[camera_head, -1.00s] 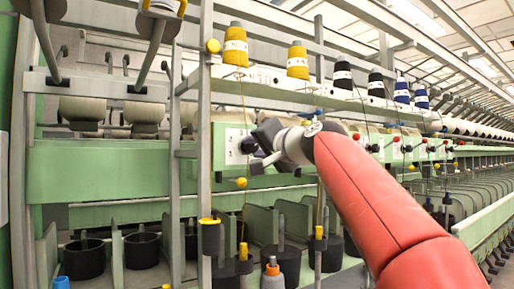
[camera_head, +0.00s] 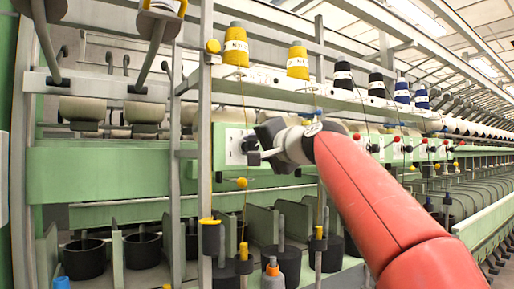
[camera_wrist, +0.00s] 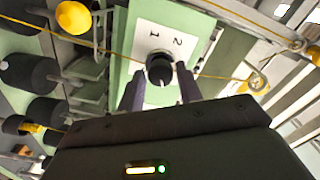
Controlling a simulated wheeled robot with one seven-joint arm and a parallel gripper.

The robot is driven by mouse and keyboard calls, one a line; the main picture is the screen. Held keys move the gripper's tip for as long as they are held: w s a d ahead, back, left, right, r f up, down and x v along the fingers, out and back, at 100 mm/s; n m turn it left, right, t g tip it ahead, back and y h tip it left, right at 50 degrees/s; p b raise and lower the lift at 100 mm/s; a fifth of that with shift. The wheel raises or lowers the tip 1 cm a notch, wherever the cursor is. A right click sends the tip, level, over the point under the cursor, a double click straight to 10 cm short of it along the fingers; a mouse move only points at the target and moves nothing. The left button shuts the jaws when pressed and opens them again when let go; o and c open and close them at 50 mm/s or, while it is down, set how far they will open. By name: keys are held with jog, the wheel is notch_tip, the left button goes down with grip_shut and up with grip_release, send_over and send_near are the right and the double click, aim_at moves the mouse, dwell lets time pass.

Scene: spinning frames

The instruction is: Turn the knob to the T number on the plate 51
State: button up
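A white plate (camera_wrist: 163,48) with printed numbers, a 1 and a 2 visible, is on a green panel in the wrist view. A round black knob (camera_wrist: 160,68) sits on its lower part. My gripper (camera_wrist: 160,75) is open, with one dark finger on each side of the knob. I cannot tell whether the fingers touch it. The rest of the plate's lower part is hidden by the gripper. In the head view the white plate (camera_head: 234,146) shows on the green machine, with my gripper (camera_head: 251,152) in front of its right side. The knob is hidden there.
A yellow thread (camera_wrist: 225,79) crosses near the plate. A yellow ball (camera_wrist: 74,17) is at upper left in the wrist view. An upright metal post (camera_head: 204,130) stands left of the plate. Yellow spools (camera_head: 236,48) sit on the rail above; black pots (camera_head: 84,258) are below.

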jog(key=shift+o, duration=1.4)
jog(key=shift+s, duration=0.1)
jog(key=b+v, duration=0.2)
jog(key=v, duration=0.5)
jog(key=shift+s+d+b, duration=0.25)
jog(key=shift+b, duration=0.1)
jog(key=s+d+f+n+g+h, duration=0.1)
jog(key=s+d+f+g+h, duration=0.2)
jog(key=s+f, duration=0.6)
jog(key=s+d+f+n+g+h, duration=0.2)
jog(key=s+d+f, duration=0.3)
jog(key=f, duration=1.9)
jog(key=s+d+f+n+g+h, duration=0.2)
jog(key=s+d+f+g+h, duration=0.2)
jog(key=s+f, duration=0.8)
notch_tip(320, 180, down, 5)
jog(key=shift+s+d+r+h, duration=0.2)
jog(key=shift+s+h, duration=0.15)
jog(key=shift+h, duration=0.15)
